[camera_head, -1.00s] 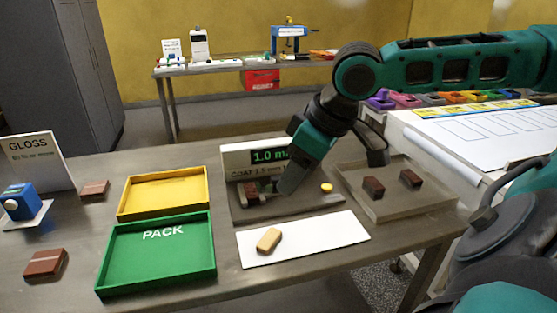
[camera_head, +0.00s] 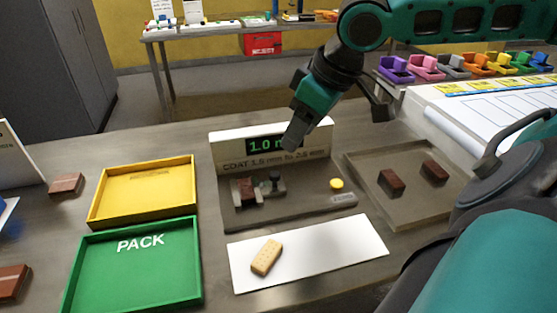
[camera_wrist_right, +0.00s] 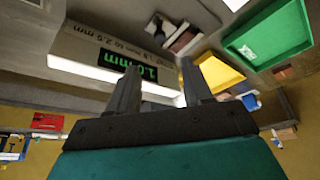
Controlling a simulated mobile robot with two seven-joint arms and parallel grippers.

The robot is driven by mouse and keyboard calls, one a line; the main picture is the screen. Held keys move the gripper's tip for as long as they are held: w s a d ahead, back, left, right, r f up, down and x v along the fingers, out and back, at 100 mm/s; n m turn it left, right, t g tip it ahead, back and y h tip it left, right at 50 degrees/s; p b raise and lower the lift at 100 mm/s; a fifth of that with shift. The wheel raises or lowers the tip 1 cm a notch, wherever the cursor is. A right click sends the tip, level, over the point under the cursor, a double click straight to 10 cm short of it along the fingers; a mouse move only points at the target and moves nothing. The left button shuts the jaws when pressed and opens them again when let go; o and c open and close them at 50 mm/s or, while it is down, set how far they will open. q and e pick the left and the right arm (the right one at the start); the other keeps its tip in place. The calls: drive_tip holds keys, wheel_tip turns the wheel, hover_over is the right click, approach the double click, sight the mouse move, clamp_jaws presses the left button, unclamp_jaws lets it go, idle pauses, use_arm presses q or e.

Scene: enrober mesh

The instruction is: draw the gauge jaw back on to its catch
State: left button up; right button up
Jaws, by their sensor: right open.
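The coating gauge (camera_head: 300,200) stands on the table, with a lit display (camera_head: 264,145) starting "1.0" and a sign reading about COAT 1.5 to 2.5 mm. The gauge jaw (camera_head: 273,184), a small dark and grey part, sits at the left of its bed. A brown and pale piece (camera_head: 244,191) lies at its left; I cannot tell whether they touch. My right gripper (camera_head: 334,128) is open and empty, above the gauge and partly covering the display. In the right wrist view its spread fingers (camera_wrist_right: 160,68) show before the display. My left gripper is not in view.
A yellow button (camera_head: 336,184) is on the gauge's right side. A biscuit (camera_head: 266,257) lies on a white sheet (camera_head: 340,250) in front. The green PACK tray (camera_head: 196,270) and yellow tray (camera_head: 97,210) are left. A shallow tray (camera_head: 400,212) with two brown pieces is right.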

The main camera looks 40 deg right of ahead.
drive_tip(key=b, duration=0.2)
hover_over(276, 174)
drive_tip(key=s, duration=0.2)
drive_tip(key=f, duration=0.6)
drive_tip(key=shift+s+d+f, duration=0.2)
drive_tip(key=shift+d+f, duration=0.1)
drive_tip(key=shift+d, duration=0.05)
drive_tip(key=shift+w+f+b, duration=0.2)
drive_tip(key=shift+f+b, duration=0.15)
drive_tip(key=shift+f, duration=0.15)
drive_tip(key=shift+w+a+f+b, duration=0.1)
drive_tip(key=shift+w+f+b, duration=0.1)
drive_tip(key=shift+f+b, duration=0.25)
drive_tip(key=shift+w+f+b, duration=0.25)
drive_tip(key=shift+f+b, duration=0.05)
drive_tip(key=shift+f, duration=0.35)
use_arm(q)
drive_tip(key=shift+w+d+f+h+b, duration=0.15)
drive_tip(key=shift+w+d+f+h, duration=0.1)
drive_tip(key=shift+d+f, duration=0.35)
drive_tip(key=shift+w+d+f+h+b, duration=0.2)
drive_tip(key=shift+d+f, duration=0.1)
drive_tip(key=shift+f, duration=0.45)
use_arm(e)
drive_tip(key=shift+w+a+f, duration=0.15)
drive_tip(key=shift+w+f, duration=0.15)
drive_tip(key=shift+f, duration=0.15)
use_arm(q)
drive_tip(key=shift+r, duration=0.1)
